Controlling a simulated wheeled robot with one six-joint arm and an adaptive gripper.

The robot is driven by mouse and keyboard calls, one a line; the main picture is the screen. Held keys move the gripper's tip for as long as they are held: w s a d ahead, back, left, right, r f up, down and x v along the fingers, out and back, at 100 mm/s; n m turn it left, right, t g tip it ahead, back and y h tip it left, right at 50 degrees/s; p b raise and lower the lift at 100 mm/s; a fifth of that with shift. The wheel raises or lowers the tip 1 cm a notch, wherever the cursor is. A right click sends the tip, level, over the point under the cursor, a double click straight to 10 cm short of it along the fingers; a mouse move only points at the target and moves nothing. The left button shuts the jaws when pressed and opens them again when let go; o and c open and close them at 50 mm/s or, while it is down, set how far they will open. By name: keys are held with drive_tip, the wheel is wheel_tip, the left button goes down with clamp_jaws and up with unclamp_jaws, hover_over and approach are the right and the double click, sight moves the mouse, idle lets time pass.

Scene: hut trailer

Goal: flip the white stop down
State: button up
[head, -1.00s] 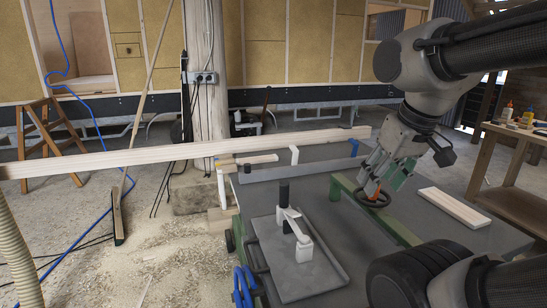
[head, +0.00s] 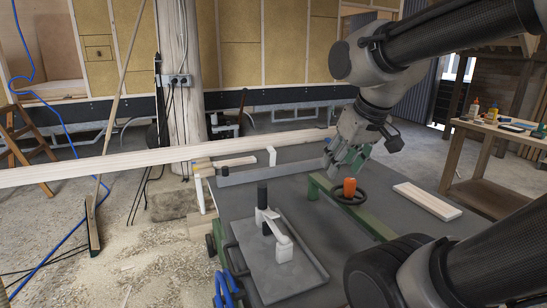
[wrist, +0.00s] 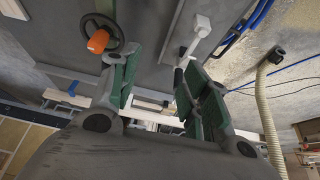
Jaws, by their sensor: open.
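The white stop (head: 271,157) is a small upright white piece at the long grey fence (head: 260,172) on the far side of the machine table, in the head view. It stands up rather than lying flat. My gripper (head: 343,164) is to its right, clear of it, beyond the orange knob. In the wrist view my gripper (wrist: 150,70) has its two green-padded fingers spread with nothing between them. I cannot pick out the stop for certain in the wrist view. A blue piece (wrist: 72,88) shows by the fence there.
An orange knob (head: 349,187) and black handwheel sit on a green bar close to my gripper. A grey tray (head: 304,276) with a white lever stands at the front. A long beam (head: 110,168) lies behind the fence; a board (head: 427,201) lies at right.

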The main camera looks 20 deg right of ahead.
sight(274, 152)
drive_tip(key=w+d+f+t, duration=0.2)
drive_tip(key=w+t, duration=0.1)
drive_tip(key=w, duration=1.5)
drive_tip(key=w+d+f+t, duration=0.2)
drive_tip(key=w+t, duration=0.2)
drive_tip(key=w, duration=1.3)
drive_tip(key=w+d+f+t, duration=0.3)
drive_tip(key=w+f+t, duration=0.3)
drive_tip(key=w+f, duration=0.9)
drive_tip(key=w, duration=0.6)
drive_tip(key=shift+w+a+f, duration=0.2)
drive_tip(key=shift+f, duration=0.05)
clamp_jaws()
